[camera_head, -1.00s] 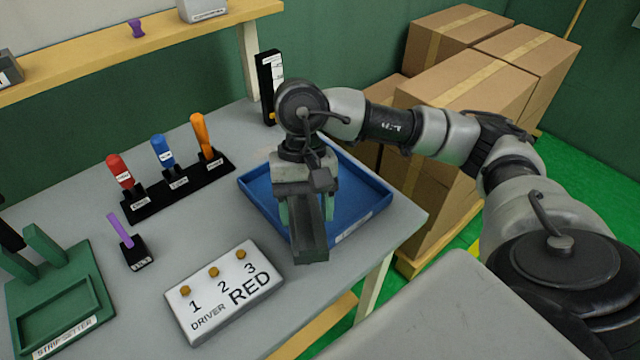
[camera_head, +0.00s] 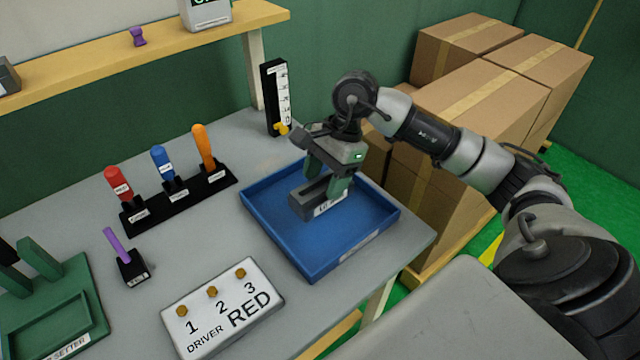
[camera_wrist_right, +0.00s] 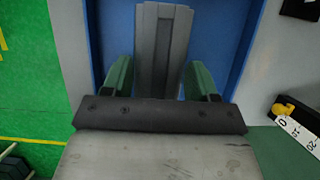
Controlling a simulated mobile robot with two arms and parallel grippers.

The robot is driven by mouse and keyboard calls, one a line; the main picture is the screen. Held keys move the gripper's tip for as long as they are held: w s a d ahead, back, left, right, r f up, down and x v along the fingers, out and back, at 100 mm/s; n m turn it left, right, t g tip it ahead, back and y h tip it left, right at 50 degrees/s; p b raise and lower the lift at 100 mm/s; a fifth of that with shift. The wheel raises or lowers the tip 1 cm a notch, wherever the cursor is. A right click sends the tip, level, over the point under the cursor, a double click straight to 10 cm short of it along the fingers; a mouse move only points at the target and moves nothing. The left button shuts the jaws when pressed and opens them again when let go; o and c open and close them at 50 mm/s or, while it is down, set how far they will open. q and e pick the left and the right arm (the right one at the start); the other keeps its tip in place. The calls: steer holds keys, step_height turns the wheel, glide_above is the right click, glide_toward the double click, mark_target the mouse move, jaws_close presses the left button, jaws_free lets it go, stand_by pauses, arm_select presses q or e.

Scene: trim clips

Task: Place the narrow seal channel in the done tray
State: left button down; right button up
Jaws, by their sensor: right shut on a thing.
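A grey channel piece (camera_head: 318,204) with a dark groove along it and a white label on its near end is between the green fingers of my right gripper (camera_head: 328,178). The gripper is shut on it. The piece is over the inside of the blue tray (camera_head: 283,232); I cannot tell whether it touches the floor. In the right wrist view the channel (camera_wrist_right: 163,48) stretches out from between the fingers (camera_wrist_right: 160,80), with the blue tray behind it. My left gripper is not in view.
A black gauge (camera_head: 277,98) with a yellow slider stands behind the tray. A driver rack (camera_head: 180,198), a purple-handled tool (camera_head: 117,245), a sign reading DRIVER RED (camera_head: 222,308) and a green strip setter (camera_head: 60,300) are to the left. Cardboard boxes (camera_head: 480,90) stand behind my right arm.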

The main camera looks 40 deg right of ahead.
mark_target(320, 190)
steer(key=shift+w+d+f, duration=0.1)
steer(key=shift+w+f, duration=0.15)
steer(key=shift+w, duration=0.25)
steer(key=shift+w+d+f, duration=0.1)
steer(key=shift+w+f, duration=0.15)
steer(key=shift+w, duration=0.2)
steer(key=shift+f, duration=0.35)
step_height(320, 190, down, 3)
steer(key=shift+f+p, duration=0.1)
steer(key=shift+p, duration=0.55)
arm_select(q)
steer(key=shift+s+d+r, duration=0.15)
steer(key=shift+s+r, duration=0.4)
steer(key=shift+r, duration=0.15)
arm_select(e)
steer(key=shift+f, duration=0.2)
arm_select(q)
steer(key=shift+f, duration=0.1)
arm_select(e)
steer(key=shift+f+b, duration=0.2)
steer(key=shift+b, duration=0.1)
steer(key=o, duration=1)
steer(key=shift+r, duration=0.1)
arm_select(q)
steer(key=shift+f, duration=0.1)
